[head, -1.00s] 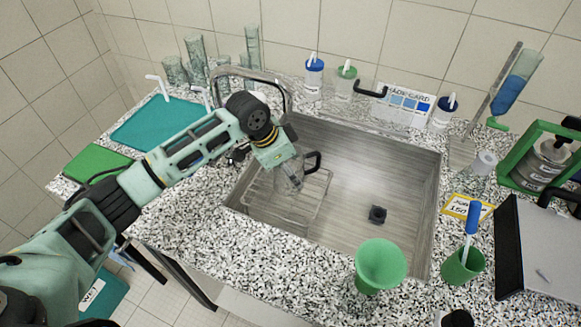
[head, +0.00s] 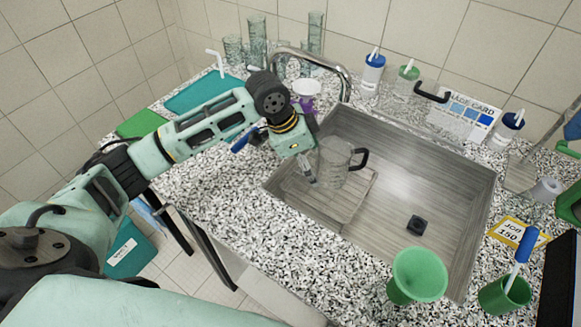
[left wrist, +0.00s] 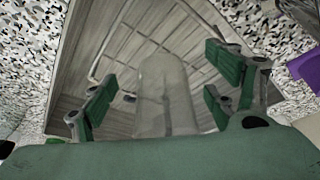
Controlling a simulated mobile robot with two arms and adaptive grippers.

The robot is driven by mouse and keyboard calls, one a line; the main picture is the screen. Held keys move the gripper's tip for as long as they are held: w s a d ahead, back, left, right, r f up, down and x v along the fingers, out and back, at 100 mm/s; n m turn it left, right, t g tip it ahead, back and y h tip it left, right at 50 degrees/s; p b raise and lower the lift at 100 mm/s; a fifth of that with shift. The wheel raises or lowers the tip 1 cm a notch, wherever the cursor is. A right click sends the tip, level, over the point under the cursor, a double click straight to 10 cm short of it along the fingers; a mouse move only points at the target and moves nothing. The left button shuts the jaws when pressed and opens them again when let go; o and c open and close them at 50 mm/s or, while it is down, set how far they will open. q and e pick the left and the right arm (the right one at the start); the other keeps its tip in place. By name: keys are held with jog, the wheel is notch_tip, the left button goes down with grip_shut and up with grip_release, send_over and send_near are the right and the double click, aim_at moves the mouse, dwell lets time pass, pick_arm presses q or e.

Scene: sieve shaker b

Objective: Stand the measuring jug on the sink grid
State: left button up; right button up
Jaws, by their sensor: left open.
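The measuring jug (head: 333,165) is clear with a black handle on its right. It appears upright on the wire sink grid (head: 352,211), inside the sink; its exact base contact is hard to see. My left gripper (head: 308,170) is open just left of the jug. In the left wrist view, the jug (left wrist: 165,95) shows as a pale see-through shape between the spread green fingers (left wrist: 162,95), apart from both pads. The grid (left wrist: 130,50) lies beneath it. My right gripper is in neither view.
The tap (head: 345,75) arches behind the sink (head: 400,190). A second clear jug (head: 405,92) stands behind the sink by a card (head: 465,118). A green funnel (head: 417,275) and green cup (head: 503,295) stand at front right. The sink's right half is mostly clear.

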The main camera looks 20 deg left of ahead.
pick_arm(q)
jog(key=shift+s+a+b, duration=0.25)
jog(key=shift+s+a, duration=0.55)
jog(key=shift+a, duration=0.35)
jog(key=shift+s+a+b, duration=0.2)
jog(key=shift+s+a, duration=0.6)
jog(key=shift+a, duration=0.35)
